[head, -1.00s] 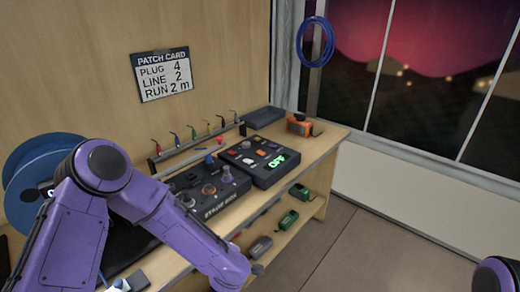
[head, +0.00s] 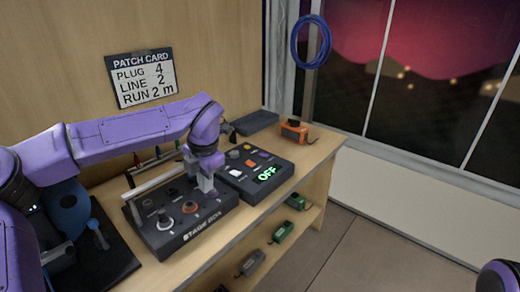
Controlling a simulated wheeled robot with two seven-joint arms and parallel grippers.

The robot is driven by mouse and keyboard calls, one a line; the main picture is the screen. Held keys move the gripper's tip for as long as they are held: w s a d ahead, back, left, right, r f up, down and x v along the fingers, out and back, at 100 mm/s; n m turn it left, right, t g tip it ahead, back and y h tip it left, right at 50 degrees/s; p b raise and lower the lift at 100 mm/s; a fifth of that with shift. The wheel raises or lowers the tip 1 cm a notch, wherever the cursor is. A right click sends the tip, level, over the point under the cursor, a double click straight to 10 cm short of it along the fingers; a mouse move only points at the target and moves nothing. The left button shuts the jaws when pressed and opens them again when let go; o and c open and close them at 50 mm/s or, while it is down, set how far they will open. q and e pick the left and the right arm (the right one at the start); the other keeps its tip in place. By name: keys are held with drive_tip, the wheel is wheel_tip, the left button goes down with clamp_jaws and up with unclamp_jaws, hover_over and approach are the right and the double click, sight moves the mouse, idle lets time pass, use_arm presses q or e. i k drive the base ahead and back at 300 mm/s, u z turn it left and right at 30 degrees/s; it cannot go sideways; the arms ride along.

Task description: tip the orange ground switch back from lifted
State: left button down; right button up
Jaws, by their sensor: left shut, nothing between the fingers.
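My left gripper (head: 207,188) points down over the right end of the black stage box (head: 176,243), shut and empty. It hides part of that box's top, so I cannot tell whether it touches a control there. The stage box carries several knobs. That box's display glows green and reads OFF. My right gripper is out of view.
Behind the boxes is a rack of coloured plugs (head: 136,160), partly hidden by my left arm. An orange device (head: 294,131) stands at the bench's far end. Small green and grey boxes sit on the lower shelf. The patch card (head: 144,78) hangs on the wall.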

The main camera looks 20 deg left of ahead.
sight(248, 162)
drive_tip(key=u, duration=0.05)
drive_tip(key=i, duration=1.15)
